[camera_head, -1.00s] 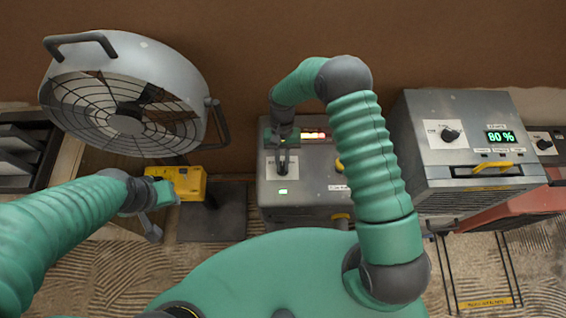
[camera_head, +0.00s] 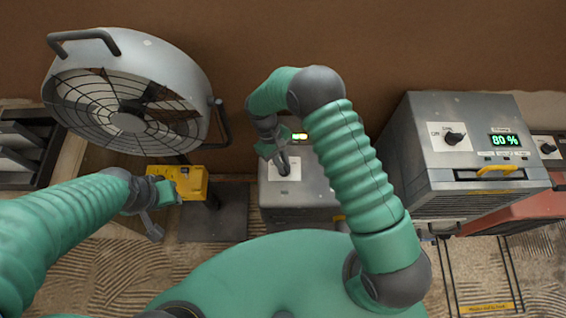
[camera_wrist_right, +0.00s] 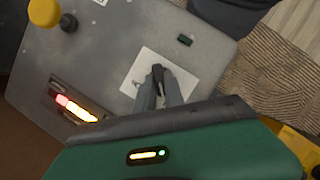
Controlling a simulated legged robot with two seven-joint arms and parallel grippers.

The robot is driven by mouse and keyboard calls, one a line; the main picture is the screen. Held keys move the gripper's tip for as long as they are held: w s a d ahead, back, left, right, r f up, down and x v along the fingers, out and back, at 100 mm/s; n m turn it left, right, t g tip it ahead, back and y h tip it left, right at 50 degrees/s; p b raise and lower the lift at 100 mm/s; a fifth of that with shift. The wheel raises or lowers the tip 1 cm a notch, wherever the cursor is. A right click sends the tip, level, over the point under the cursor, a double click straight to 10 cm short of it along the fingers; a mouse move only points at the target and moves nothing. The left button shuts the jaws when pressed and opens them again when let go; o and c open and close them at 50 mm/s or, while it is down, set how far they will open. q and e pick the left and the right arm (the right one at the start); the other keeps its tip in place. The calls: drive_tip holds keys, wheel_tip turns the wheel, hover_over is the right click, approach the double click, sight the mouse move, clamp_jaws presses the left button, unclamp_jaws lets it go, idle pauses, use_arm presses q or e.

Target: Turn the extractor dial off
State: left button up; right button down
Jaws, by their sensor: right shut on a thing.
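The dial (camera_wrist_right: 157,73) is a small black knob on a white plate (camera_wrist_right: 150,66), on the grey middle box (camera_head: 315,185). My right gripper (camera_wrist_right: 158,86) is shut on this dial, with its fingers on either side of it. In the head view my right gripper (camera_head: 284,169) reaches down to the same plate and partly hides it. A small indicator (camera_wrist_right: 184,40) beside the plate looks dark. A red-to-yellow light bar (camera_wrist_right: 77,108) is lit on the box. My left gripper (camera_head: 158,205) is beside a yellow box (camera_head: 190,183); its jaws are unclear.
A large grey fan (camera_head: 130,95) stands at the left. At the right, a grey unit (camera_head: 465,150) shows 80 % and has its own black dial (camera_head: 455,138). A yellow knob (camera_wrist_right: 68,22) stands up from the middle box. A red case (camera_head: 525,212) lies far right.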

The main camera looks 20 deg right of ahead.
drive_tip(key=shift+w+n, duration=0.15)
drive_tip(key=shift+n, duration=0.15)
drive_tip(key=c, duration=1.4)
unclamp_jaws()
drive_tip(key=shift+c, duration=0.2)
drive_tip(key=b+v, duration=0.1)
drive_tip(key=v, duration=1.5)
drive_tip(key=shift+a+r, duration=0.35)
drive_tip(key=shift+d, duration=0.1)
